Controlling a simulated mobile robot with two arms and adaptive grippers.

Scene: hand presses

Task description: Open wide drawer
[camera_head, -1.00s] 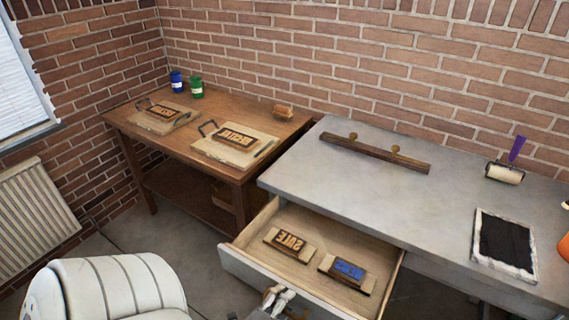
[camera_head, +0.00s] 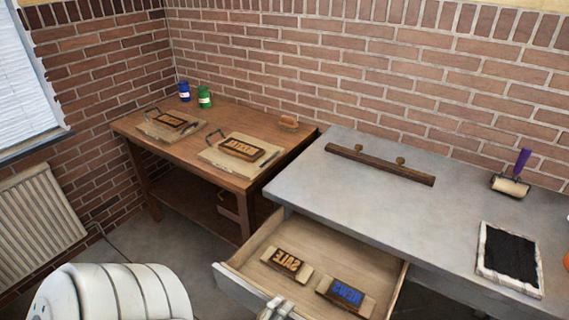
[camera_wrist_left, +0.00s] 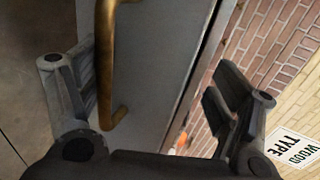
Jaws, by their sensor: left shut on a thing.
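The wide drawer (camera_head: 233,284) under the grey-topped table is pulled well out, and its inside shows from above. Two letter blocks lie in it, one with orange letters (camera_head: 287,262) and one with blue letters (camera_head: 346,293). My left gripper (camera_head: 275,308) is at the drawer's front, at the bottom edge of the head view. In the left wrist view, a brass handle (camera_wrist_left: 105,60) on the grey drawer front lies between the fingers of my left gripper (camera_wrist_left: 152,78), close to the left finger. The gripper is shut on it. My right gripper is not in view.
The grey tabletop (camera_head: 400,215) holds a wooden bar, a roller (camera_head: 511,186) and a black ink pad (camera_head: 510,255). A wooden table (camera_head: 225,115) with two presses and two jars stands to the left. Open floor lies left of the drawer.

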